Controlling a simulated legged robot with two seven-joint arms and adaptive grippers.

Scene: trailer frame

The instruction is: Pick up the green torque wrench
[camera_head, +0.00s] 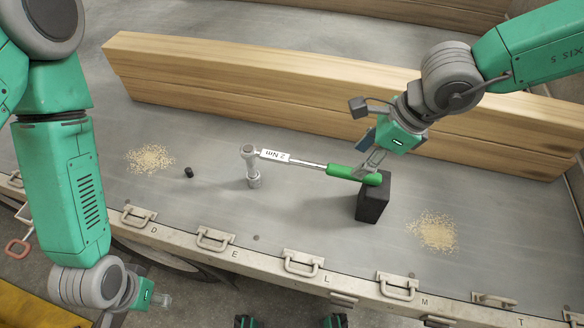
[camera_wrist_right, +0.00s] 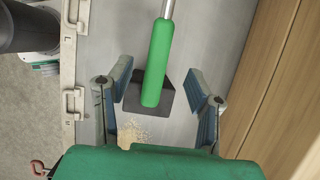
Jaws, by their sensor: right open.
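The torque wrench (camera_head: 308,164) has a green handle, a metal shaft and a white label. It lies raised above the trailer bed, its head on a metal socket post (camera_head: 253,178) and its handle on a black block (camera_head: 373,200). In the right wrist view, the green handle (camera_wrist_right: 158,62) lies between the open fingers of my right gripper (camera_wrist_right: 158,103), with gaps on both sides. In the head view, my right gripper (camera_head: 372,160) is at the handle end, above the block. My left gripper (camera_head: 160,299) is low at the left, away from the wrench; its finger opening is unclear.
Long wooden beams (camera_head: 300,90) lie behind the wrench. A small black cylinder (camera_head: 188,172) and sawdust piles (camera_head: 150,158) (camera_head: 433,231) lie on the metal bed (camera_head: 310,215). Metal latches (camera_head: 303,262) line the front edge. The bed around the post is mostly clear.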

